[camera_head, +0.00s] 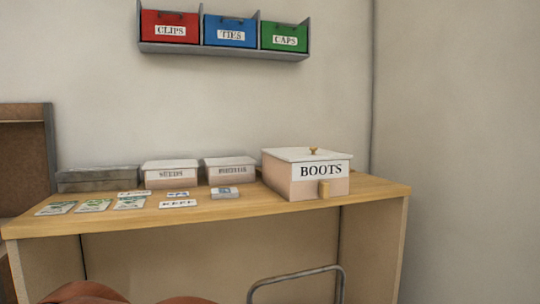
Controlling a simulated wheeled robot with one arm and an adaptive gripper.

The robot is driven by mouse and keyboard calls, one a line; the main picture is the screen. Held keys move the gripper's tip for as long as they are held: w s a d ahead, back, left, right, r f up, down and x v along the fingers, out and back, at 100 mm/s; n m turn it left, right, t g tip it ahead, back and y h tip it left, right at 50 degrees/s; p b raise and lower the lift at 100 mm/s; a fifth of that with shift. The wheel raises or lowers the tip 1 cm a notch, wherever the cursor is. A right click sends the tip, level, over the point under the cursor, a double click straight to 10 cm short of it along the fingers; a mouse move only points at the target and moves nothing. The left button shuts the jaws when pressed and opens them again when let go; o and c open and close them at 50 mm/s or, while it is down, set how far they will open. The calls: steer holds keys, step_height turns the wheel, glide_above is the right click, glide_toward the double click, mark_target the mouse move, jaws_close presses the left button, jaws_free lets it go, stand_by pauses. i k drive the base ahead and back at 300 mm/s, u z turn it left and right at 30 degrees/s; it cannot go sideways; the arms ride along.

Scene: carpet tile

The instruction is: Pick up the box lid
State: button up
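A box labelled "BOOTS" (305,190) stands on the right part of the wooden table (240,205). Its white lid (290,154) sits on top, with a small brass-coloured knob (313,150) in the middle. The lid looks closed and level. Two smaller boxes, one on the left (171,180) and one on the right (230,175), also have pale lids, and their labels are hard to read. My gripper is not in view.
Flat cards (130,203), a small labelled block (225,193) and a grey flat box (98,179) lie to the left. A wall shelf (225,50) holds red, blue and green bins. A metal bar (298,274) rises before the table.

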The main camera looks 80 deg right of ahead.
mark_target(296, 154)
steer(key=k, duration=0.9)
steer(key=z, duration=1.4)
